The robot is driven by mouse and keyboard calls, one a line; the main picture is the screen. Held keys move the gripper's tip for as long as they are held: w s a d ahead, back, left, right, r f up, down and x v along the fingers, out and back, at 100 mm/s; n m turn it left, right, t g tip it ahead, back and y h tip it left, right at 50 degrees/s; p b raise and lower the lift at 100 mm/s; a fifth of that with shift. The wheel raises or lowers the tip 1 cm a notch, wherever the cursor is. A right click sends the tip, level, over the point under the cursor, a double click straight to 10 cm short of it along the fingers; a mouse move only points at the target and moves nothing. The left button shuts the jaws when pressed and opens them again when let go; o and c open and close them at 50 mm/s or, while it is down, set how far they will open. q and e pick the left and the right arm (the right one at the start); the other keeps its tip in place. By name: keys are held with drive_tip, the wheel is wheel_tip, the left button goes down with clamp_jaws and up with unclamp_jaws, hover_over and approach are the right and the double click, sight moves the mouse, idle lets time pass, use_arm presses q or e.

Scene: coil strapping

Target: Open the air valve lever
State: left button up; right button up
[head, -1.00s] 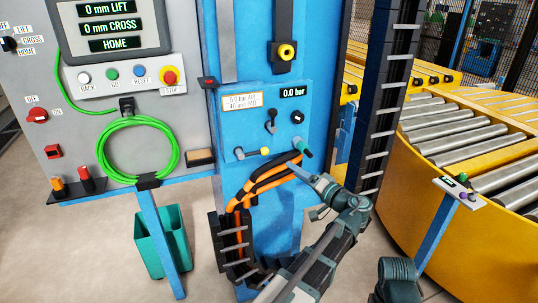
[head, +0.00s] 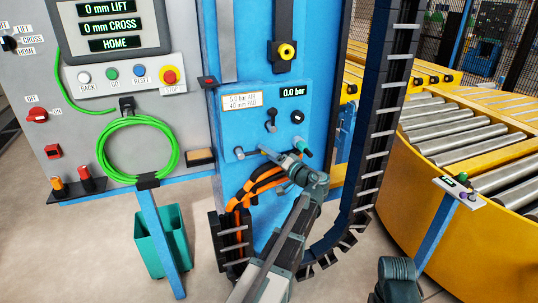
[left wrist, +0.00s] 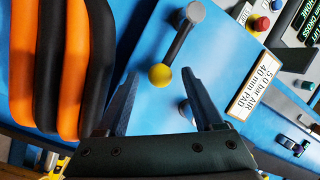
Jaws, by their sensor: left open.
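The air valve lever is a short dark bar with a yellow ball knob (left wrist: 160,77) and a grey round pivot (left wrist: 195,12). In the head view its pivot (head: 239,153) shows on the blue column, while its knob is mostly hidden by my left gripper (head: 268,152). In the left wrist view my left gripper (left wrist: 160,90) is open, with one finger on each side of the knob's line. The knob appears just beyond or between the fingertips; I cannot tell the depth. No grip on it shows. My right gripper is not in view.
Orange and black hoses (head: 262,182) hang below the lever, close to my left arm. A "5.0 bar AIR" label (head: 242,101) and a 0.0 bar display (head: 293,92) sit above. A black cable chain (head: 380,130) and a yellow roller conveyor (head: 450,200) stand at the right.

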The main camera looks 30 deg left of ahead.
use_arm(q)
drive_tip(key=shift+a, duration=0.1)
clamp_jaws()
idle(0.3)
idle(1.1)
